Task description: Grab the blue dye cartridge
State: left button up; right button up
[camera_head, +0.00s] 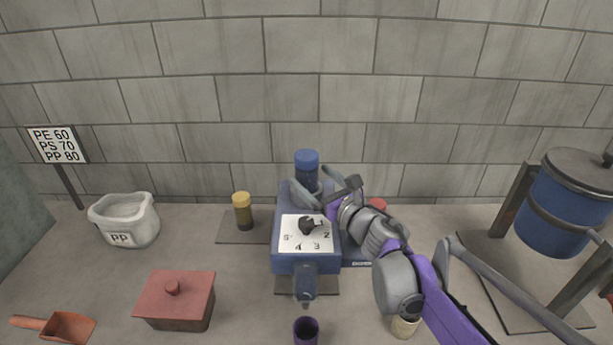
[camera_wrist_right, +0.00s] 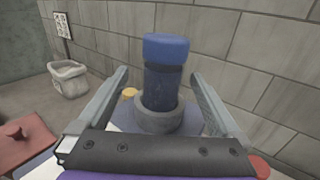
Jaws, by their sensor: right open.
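The blue dye cartridge (camera_head: 307,170) stands upright at the back of the blue machine (camera_head: 290,262), behind its dial. In the right wrist view the cartridge (camera_wrist_right: 164,75) has a blue cap and a dark body, and its foot sits in a grey ring. My right gripper (camera_head: 312,187) is open at the cartridge. In the right wrist view its two fingers (camera_wrist_right: 162,95) are on either side of the cartridge, with a visible space on each side. My left gripper is not in view.
A yellow-capped cartridge (camera_head: 243,211) stands on a mat to the left. A PP bag (camera_head: 124,220), a red lidded box (camera_head: 176,300) and an orange scoop (camera_head: 66,328) are further left. A purple cup (camera_head: 306,331) is in front. A blue drum (camera_head: 565,208) stands at right. The wall is behind.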

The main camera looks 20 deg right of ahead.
jog(key=x, duration=0.6)
jog(key=shift+w+d+p, duration=0.15)
jog(key=shift+w+p, duration=0.15)
jog(key=shift+w, duration=0.05)
jog(key=shift+s, duration=0.1)
jog(key=shift+c, duration=0.7)
jog(key=c, duration=1.4)
